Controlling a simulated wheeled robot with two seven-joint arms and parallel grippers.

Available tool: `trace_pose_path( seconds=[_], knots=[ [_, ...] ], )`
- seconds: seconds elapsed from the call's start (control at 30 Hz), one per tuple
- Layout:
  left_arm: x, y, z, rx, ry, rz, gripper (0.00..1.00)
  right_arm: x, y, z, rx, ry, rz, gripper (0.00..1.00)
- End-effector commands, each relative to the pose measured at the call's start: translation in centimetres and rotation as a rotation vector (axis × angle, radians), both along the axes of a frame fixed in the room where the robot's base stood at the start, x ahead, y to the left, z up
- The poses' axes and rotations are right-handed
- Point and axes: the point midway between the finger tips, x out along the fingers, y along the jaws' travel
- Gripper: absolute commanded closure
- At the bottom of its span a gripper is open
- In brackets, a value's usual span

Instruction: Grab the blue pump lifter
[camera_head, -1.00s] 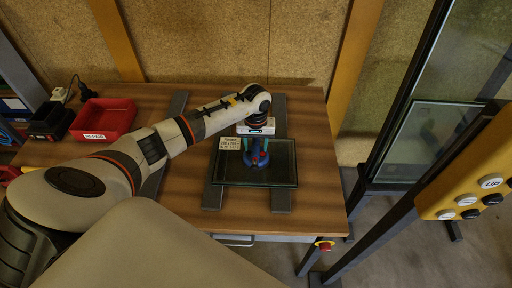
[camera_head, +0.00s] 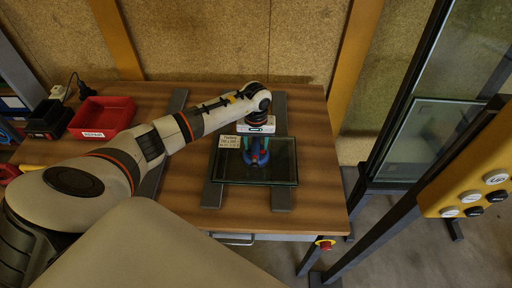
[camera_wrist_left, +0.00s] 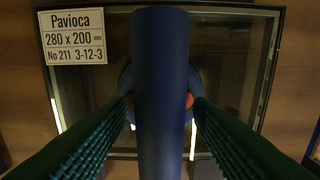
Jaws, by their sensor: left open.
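The blue pump lifter (camera_head: 257,158) stands on a small glass pane (camera_head: 228,176) on the wooden table. In the left wrist view its blue handle (camera_wrist_left: 160,90) runs down the middle, with a red knob beside it. My left gripper (camera_head: 255,143) is above the lifter, pointing down. In the left wrist view, its two green ribbed fingers (camera_wrist_left: 160,112) are open, one on each side of the handle, and do not appear closed on it. A label lies on the pane's corner. My right gripper is not in view.
The pane rests on two dark rails (camera_head: 281,197) on the table. A red bin (camera_head: 102,118) and a black bin stand at the back left. A glass frame and a yellow button panel (camera_head: 468,178) are on the right.

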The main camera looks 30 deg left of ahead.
Motion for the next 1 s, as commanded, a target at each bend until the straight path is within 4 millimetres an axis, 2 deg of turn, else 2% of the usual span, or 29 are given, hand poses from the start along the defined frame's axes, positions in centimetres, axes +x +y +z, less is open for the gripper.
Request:
trace_pose_path(
  seconds=[0.23,0.5,0.83,1.0],
  knots=[
    [0.0,0.0,0.0,0.000,0.000,0.000,0.54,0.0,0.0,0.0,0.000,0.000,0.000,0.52],
    [0.0,0.0,0.0,0.000,0.000,0.000,0.99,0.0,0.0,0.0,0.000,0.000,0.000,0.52],
    [0.0,0.0,0.2,0.000,-0.001,0.000,1.00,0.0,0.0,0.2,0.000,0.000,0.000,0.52],
    [0.0,0.0,1.1,-0.002,-0.001,0.001,1.00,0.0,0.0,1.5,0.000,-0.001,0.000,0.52]
  ],
)
